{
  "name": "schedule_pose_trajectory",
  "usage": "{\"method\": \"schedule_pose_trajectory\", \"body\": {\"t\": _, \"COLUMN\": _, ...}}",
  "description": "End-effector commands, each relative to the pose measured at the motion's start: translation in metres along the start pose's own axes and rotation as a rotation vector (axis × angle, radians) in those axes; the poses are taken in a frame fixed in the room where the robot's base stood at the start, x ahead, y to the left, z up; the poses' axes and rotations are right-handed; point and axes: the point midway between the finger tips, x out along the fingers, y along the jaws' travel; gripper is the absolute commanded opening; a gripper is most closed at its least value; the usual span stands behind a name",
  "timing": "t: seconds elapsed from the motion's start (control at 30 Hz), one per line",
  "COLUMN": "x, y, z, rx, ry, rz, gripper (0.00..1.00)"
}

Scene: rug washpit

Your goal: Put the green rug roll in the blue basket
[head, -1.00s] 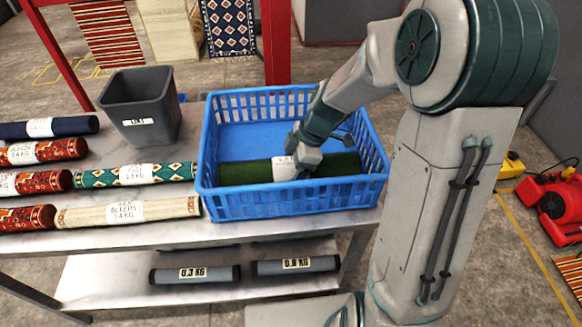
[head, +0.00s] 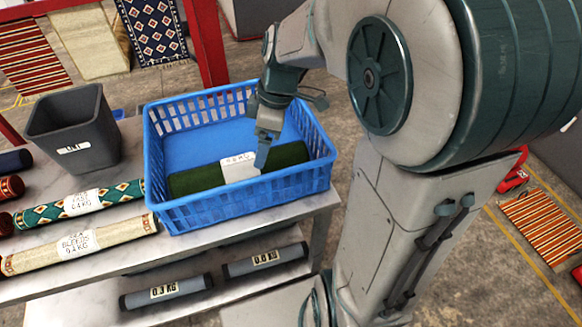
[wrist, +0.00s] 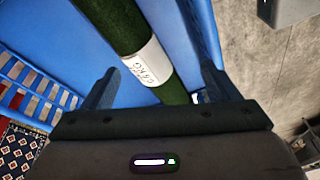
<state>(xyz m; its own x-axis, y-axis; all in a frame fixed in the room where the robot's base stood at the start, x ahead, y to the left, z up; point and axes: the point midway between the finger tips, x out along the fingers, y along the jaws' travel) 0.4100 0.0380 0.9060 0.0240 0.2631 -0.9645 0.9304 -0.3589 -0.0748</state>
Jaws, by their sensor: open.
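The green rug roll (head: 195,179) with a white label lies inside the blue basket (head: 250,197), along its near side. In the wrist view the roll (wrist: 118,25) runs between and beyond my fingers, resting against the blue basket floor (wrist: 75,45). My gripper (head: 265,160) is over the basket, just above the roll's label. In the wrist view my gripper (wrist: 155,85) has its two fingers wide apart, one on each side of the roll, with nothing held between them. Whether a finger touches the roll cannot be told.
A dark grey bin (head: 75,135) stands left of the basket on the metal table. A green patterned roll (head: 82,203) and a cream roll (head: 80,244) lie left of the basket. Grey rolls (head: 166,292) lie on the lower shelf.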

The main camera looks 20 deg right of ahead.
Motion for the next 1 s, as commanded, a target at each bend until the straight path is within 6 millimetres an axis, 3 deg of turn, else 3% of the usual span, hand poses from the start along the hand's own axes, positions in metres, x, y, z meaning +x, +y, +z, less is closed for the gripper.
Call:
{"method": "schedule_pose_trajectory", "body": {"t": 0.6, "x": -0.013, "y": -0.079, "z": 0.059, "rx": 0.921, "ry": -0.060, "rz": 0.250, "gripper": 0.82}}
{"method": "schedule_pose_trajectory", "body": {"t": 0.8, "x": -0.013, "y": -0.093, "z": 0.071, "rx": 1.108, "ry": -0.031, "rz": 0.300, "gripper": 0.82}}
{"method": "schedule_pose_trajectory", "body": {"t": 1.0, "x": -0.012, "y": -0.096, "z": 0.074, "rx": 1.161, "ry": -0.021, "rz": 0.312, "gripper": 0.82}}
